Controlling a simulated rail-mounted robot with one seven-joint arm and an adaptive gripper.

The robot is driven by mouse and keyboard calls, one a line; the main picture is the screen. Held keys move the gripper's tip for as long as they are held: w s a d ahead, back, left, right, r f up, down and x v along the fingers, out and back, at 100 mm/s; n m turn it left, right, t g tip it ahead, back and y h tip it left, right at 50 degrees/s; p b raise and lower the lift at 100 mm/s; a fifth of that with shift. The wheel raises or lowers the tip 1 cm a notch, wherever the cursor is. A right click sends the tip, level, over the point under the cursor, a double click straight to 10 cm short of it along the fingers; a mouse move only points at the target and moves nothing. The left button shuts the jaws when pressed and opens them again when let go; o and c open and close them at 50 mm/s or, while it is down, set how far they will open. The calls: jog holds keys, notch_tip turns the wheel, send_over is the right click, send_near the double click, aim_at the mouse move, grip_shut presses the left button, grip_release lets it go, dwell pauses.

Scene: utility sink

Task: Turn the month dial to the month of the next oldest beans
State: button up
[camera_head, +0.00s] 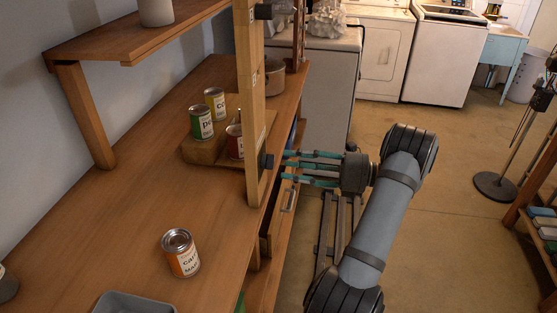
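A wooden post (252,110) stands at the bench's front edge. It carries a dark knob (266,162) low down and another dark knob (263,12) near the top. I cannot read month marks or tell which knob is the month dial. My gripper (286,167) reaches in from the right with its teal fingers apart and empty. Its tips are just right of the lower knob; I cannot tell whether they touch it. A green can (201,123), a yellow can (215,103) and a red can (234,142), partly behind the post, stand on a wooden block. Their dates are unreadable.
An orange-and-white can (181,254) stands alone on the bench (110,215). A grey tray (135,303) is at the bottom edge. A pot (274,78) stands behind the post. A shelf (140,38) overhangs the left. The floor (450,225) right of my arm is mostly clear.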

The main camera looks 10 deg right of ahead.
aim_at(268, 162)
jog(key=shift+p+x, duration=0.4)
jog(key=shift+x, duration=1.7)
jog(key=shift+c, duration=0.2)
grip_shut()
jog(key=shift+f, duration=0.1)
